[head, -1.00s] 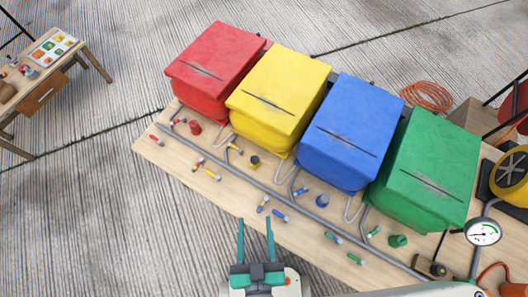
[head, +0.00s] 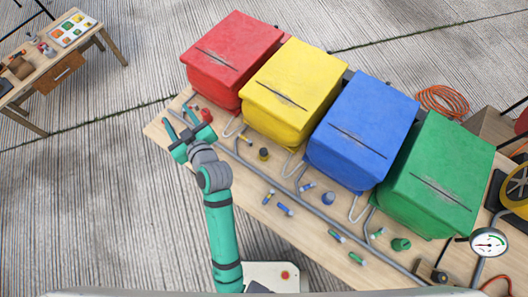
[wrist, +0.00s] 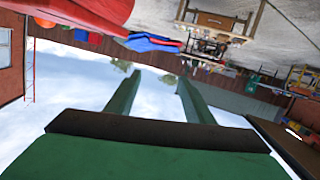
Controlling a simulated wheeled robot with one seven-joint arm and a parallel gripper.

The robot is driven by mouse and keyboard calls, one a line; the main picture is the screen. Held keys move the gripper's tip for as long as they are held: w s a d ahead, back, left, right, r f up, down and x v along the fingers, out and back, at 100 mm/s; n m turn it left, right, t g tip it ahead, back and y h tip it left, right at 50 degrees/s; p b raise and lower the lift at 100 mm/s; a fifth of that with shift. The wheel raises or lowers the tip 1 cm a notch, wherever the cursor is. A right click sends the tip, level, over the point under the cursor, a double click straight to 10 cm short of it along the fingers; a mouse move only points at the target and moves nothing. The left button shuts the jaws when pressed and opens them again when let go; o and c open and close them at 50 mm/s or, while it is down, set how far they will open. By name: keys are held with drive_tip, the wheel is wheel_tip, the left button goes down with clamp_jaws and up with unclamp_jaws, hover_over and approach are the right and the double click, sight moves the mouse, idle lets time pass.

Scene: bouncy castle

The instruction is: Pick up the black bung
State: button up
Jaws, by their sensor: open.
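A small dark bung (head: 264,153), black with some yellow, sits on the wooden table in front of the yellow box in the head view. It is the only bung there that looks black. My gripper (head: 178,113) is at the table's left end, left of the red bung and well to the left of the dark bung. Its two fingers are apart with nothing between them. In the wrist view the fingers (wrist: 158,80) stand apart against sky, and no bung shows between them.
Red (head: 232,60), yellow (head: 286,92), blue (head: 362,130) and green (head: 438,175) boxes line the table's back. A grey pipe (head: 285,185) runs along the front. A red bung (head: 207,115), blue bung (head: 328,198) and green bung (head: 400,244) stand nearby, among small coloured connectors.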

drive_tip(key=w+a+r+n+g+y, duration=0.2)
drive_tip(key=w+a+n+g, duration=0.1)
drive_tip(key=n, duration=0.3)
drive_tip(key=n+g+h, duration=1)
drive_tip(key=n+h, duration=0.1)
drive_tip(key=n, duration=0.2)
hover_over(263, 151)
wheel_tip(263, 151, down, 13)
wheel_tip(263, 151, down, 5)
drive_tip(key=shift+s+d+r, duration=0.1)
drive_tip(key=shift+d+r, duration=0.05)
drive_tip(key=shift+f, duration=2.85)
drive_tip(key=c, duration=1.1)
